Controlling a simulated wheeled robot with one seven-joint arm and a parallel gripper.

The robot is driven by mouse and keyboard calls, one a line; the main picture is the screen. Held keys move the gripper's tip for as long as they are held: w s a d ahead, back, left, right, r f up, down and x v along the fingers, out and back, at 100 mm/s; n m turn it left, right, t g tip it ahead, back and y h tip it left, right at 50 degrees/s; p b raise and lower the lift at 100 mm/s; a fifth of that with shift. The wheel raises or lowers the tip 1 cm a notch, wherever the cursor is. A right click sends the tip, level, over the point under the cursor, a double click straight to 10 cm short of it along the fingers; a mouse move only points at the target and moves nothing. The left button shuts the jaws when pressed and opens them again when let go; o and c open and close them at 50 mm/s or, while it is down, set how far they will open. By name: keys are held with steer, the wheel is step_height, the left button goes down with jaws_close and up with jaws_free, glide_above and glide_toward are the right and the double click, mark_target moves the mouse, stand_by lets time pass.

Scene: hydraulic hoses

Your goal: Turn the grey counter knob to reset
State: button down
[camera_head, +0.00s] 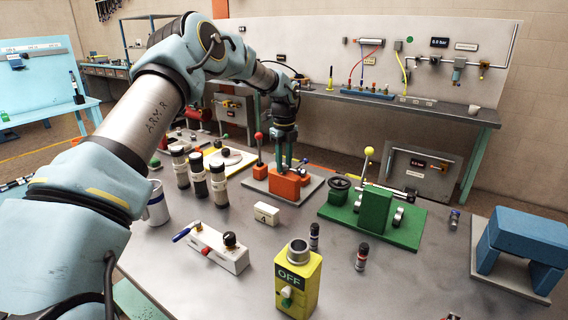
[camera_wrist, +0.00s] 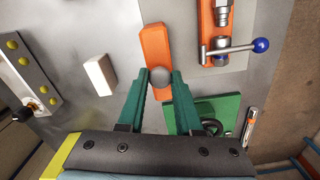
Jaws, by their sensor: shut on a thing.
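The grey counter knob (camera_wrist: 160,75) is a small round grey knob on a narrow orange block (camera_wrist: 155,42) in the wrist view. My gripper (camera_wrist: 160,78) has its two green fingers on either side of the knob, shut on it. In the head view my gripper (camera_head: 286,166) points straight down at the orange block (camera_head: 285,186), which stands on a grey plate. The knob itself is hidden by the fingers there. I cannot read any marking on it.
A red-ball lever (camera_head: 258,136) stands just left of my gripper. A green device (camera_head: 376,210) with a black handwheel is to the right. Three dark-banded cylinders (camera_head: 198,174) stand left, and a white block (camera_head: 266,213) and yellow OFF box (camera_head: 298,282) in front.

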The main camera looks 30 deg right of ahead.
mark_target(284, 165)
steer(key=c, duration=0.6)
jaws_free()
steer(key=shift+r, duration=0.1)
step_height(284, 165, up, 11)
steer(key=b, duration=0.3)
